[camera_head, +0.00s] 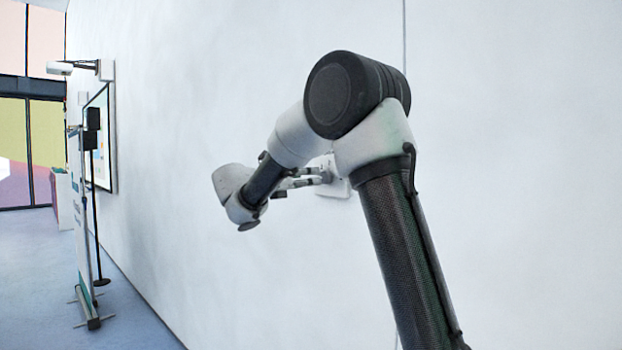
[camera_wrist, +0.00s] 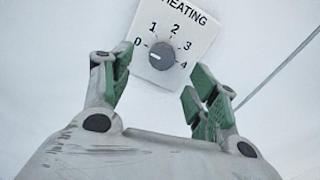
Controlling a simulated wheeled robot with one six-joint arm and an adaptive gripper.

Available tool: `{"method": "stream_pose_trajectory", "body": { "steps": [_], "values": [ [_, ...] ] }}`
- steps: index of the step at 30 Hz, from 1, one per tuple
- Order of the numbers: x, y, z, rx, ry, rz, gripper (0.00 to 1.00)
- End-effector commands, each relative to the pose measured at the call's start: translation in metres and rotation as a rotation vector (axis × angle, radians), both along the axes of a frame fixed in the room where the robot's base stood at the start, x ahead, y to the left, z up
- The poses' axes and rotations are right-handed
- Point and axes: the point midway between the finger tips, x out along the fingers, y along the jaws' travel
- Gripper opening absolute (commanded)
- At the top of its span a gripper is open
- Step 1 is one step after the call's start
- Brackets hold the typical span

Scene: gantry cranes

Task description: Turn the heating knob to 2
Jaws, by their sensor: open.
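The white heating panel (camera_wrist: 148,28) is on the wall, tilted in the wrist view, with the numbers 0 to 4 around a round grey knob (camera_wrist: 162,56). A pale mark on the knob's left side lies nearest 0. My gripper (camera_wrist: 160,72) is open, its green-padded fingers to the left and lower right of the knob. It holds nothing; whether a finger touches the knob or panel I cannot tell. In the head view my gripper (camera_head: 307,179) is at the white panel (camera_head: 338,189), which my arm partly hides; the knob cannot be made out there.
The white wall (camera_head: 520,180) runs along the right side, otherwise bare near the panel. A thin dark line runs up the wall. Farther left are a wall screen (camera_head: 100,138), a projector (camera_head: 60,68) and a stand (camera_head: 84,230). The blue floor (camera_head: 40,290) is clear at lower left.

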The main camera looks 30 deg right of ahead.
Motion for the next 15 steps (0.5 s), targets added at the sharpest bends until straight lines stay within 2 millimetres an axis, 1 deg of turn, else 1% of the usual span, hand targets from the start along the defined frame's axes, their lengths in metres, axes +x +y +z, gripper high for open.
{"method": "stream_pose_trajectory", "body": {
  "steps": [5,8,15],
  "values": [
    [-0.001,-0.005,0.001,-0.033,0.07,-0.01,0.59],
    [0.003,-0.016,0.001,-0.034,0.074,-0.012,0.59],
    [0.016,-0.055,0.001,-0.032,0.073,-0.013,0.59]
  ]
}}
